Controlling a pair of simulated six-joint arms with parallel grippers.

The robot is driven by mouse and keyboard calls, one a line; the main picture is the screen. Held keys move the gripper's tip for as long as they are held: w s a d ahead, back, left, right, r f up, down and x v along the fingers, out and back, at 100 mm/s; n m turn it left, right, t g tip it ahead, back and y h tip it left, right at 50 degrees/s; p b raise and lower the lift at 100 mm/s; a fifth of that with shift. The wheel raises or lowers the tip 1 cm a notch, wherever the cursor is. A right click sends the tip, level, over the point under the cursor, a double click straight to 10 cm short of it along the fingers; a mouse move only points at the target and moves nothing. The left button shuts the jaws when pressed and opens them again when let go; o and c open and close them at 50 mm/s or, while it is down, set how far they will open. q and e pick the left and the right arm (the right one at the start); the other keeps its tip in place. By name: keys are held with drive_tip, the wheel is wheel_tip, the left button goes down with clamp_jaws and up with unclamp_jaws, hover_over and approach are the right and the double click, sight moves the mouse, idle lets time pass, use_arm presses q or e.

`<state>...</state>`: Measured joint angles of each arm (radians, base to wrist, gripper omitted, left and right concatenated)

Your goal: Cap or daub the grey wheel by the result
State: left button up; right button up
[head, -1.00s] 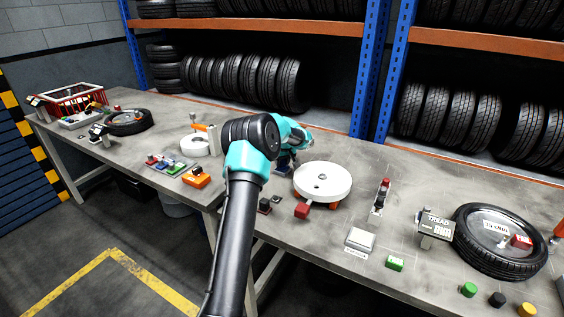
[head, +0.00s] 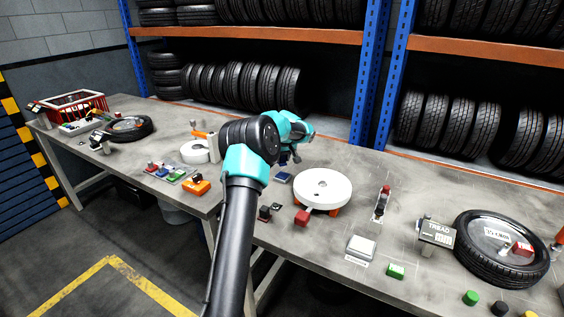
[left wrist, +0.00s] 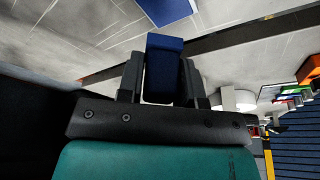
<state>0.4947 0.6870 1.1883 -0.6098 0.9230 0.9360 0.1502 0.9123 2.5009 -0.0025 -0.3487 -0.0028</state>
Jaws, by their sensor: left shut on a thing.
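My left gripper (left wrist: 163,85) is shut on a dark blue block (left wrist: 164,62) in the left wrist view. In the head view my left gripper (head: 289,158) is above the bench, just behind a flat blue pad (head: 283,177); the pad also seems to show at the top of the left wrist view (left wrist: 168,8). A tyre with a grey wheel (head: 492,232) lies flat at the right, with a white label and a red block on it. A pale round disc (head: 322,190) stands right of my gripper. My right gripper is out of view.
A sign reading TREAD (head: 437,232) stands left of the tyre. Green, black and yellow caps are near the front right. A red basket (head: 75,105) is far left.

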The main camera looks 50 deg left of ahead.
use_arm(q)
drive_tip(key=shift+r, duration=0.75)
drive_tip(key=w+d+r+m, duration=0.1)
drive_tip(key=d, duration=0.4)
drive_tip(key=w+d+r+m, duration=0.1)
drive_tip(key=d, duration=0.4)
drive_tip(key=w+d+r+m, duration=0.1)
drive_tip(key=w+d+r, duration=0.1)
drive_tip(key=d, duration=0.3)
drive_tip(key=shift+m+t+h, duration=0.3)
drive_tip(key=shift+t+h, duration=0.1)
drive_tip(key=s+d+r+m, duration=0.2)
drive_tip(key=s+d+m, duration=0.1)
drive_tip(key=d, duration=0.9)
drive_tip(key=s+d+r+m+h, duration=0.1)
drive_tip(key=s+d+r+m, duration=0.1)
drive_tip(key=d, duration=1)
drive_tip(key=s+d+r+m+t+h, duration=0.1)
drive_tip(key=s+d+m, duration=0.3)
drive_tip(key=d, duration=0.8)
drive_tip(key=shift+s+d+r+m, duration=0.25)
drive_tip(key=shift+s+r+m, duration=0.15)
drive_tip(key=shift+s+r, duration=0.45)
drive_tip(key=shift+w, duration=0.1)
